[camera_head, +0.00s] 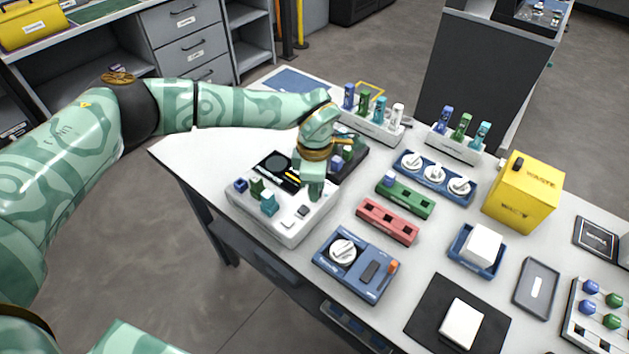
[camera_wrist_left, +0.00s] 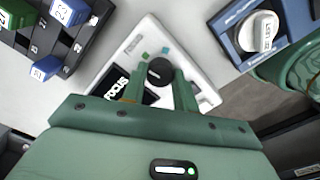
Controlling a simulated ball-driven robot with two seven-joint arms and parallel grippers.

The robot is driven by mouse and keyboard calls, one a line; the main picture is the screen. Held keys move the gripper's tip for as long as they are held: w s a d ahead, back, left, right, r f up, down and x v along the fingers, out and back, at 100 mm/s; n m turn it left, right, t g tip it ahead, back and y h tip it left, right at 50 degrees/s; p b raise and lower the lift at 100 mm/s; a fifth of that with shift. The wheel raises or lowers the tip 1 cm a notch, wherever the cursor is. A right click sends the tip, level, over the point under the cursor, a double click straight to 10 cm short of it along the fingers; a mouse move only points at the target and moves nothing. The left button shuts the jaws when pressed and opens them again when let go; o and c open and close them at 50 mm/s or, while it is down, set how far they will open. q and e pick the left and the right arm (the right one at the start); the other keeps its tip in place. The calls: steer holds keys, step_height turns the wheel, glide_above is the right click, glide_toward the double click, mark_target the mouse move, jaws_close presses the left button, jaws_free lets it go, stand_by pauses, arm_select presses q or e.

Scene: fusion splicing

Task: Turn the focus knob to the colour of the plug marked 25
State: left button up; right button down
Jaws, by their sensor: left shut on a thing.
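My left gripper (camera_head: 314,193) reaches down onto the white focus unit (camera_head: 290,228). In the left wrist view its two fingers (camera_wrist_left: 160,88) are shut on the black focus knob (camera_wrist_left: 160,70), beside the FOCUS label (camera_wrist_left: 116,86). Small green and teal marks (camera_wrist_left: 146,54) lie by the knob; I cannot tell which one it points to. A dark rack (camera_wrist_left: 85,40) at the upper left holds a blue plug (camera_wrist_left: 68,10), a green plug (camera_wrist_left: 5,22) and a lower blue plug (camera_wrist_left: 45,68). Their numbers are small and tilted; the lower one may read 25. My right gripper is out of view.
Blue, green and teal blocks (camera_head: 268,204) stand on the unit. A blue device with a white dial (camera_head: 343,252), a red block (camera_head: 387,222) and a green block (camera_head: 405,199) lie to its right. A yellow waste box (camera_head: 523,192) stands farther right. Bare table lies left of the unit.

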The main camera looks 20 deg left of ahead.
arm_select(q)
steer(key=shift+m, duration=0.8)
steer(key=o, duration=0.7)
steer(key=shift+r, duration=0.1)
step_height(320, 180, up, 16)
steer(key=p, duration=0.4)
steer(key=shift+r, duration=0.1)
